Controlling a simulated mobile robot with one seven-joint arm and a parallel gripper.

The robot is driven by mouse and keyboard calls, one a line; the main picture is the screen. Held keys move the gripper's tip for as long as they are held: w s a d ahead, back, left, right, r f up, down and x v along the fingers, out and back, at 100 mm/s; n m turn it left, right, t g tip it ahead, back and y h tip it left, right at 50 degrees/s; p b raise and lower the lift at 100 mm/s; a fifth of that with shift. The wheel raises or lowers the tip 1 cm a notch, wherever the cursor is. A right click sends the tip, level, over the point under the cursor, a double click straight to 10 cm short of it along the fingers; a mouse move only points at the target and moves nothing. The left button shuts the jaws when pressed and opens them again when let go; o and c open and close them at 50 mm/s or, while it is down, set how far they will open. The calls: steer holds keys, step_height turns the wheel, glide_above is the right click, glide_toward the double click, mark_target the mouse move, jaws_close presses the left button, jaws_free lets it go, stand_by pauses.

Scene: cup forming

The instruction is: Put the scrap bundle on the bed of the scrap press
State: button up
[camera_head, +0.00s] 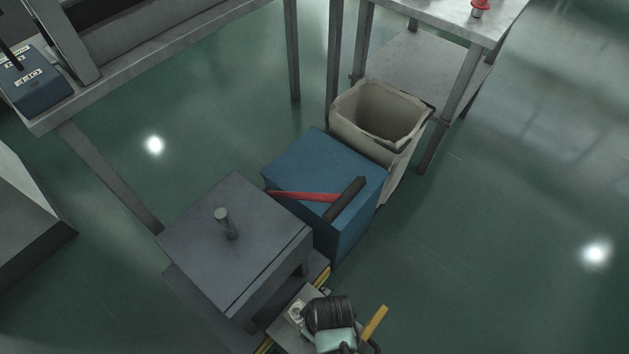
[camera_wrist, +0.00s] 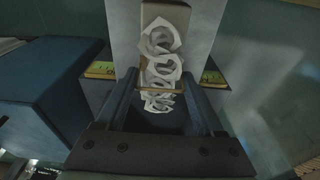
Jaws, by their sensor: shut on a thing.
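The scrap bundle (camera_wrist: 162,45) is a stack of pale, crumpled rings with a thin brownish band around it. It lies between the two dark fingers of my gripper (camera_wrist: 162,92), which is shut on it. Behind the bundle in the wrist view is a pale grey flat surface (camera_wrist: 206,22), seemingly the press bed; I cannot tell whether the bundle touches it. In the head view the scrap press (camera_head: 270,235) is a grey block with a short round post on top. A small pale part of the bundle (camera_head: 296,312) shows beside my dark ribbed wrist; the fingertips are hidden there.
Yellow-edged strips (camera_wrist: 100,70) flank the grey surface. A blue box (camera_head: 310,160) with a red bar and a dark bar on top stands behind the press, then a beige bin (camera_head: 365,110). Metal tables (camera_head: 420,60) stand at the back. The floor at right is clear.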

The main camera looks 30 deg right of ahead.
steer(key=shift+f, duration=0.25)
steer(key=shift+f, duration=0.1)
steer(key=o, duration=1.5)
steer(key=r+p, duration=0.2)
steer(key=r, duration=0.2)
steer(key=s+r+p, duration=0.1)
steer(key=r, duration=0.3)
steer(key=r+p, duration=0.2)
steer(key=r, duration=0.2)
steer(key=shift+s+d+r+p, duration=0.1)
steer(key=shift+s+d+p, duration=0.2)
steer(key=shift+s, duration=0.05)
steer(key=shift+r, duration=0.1)
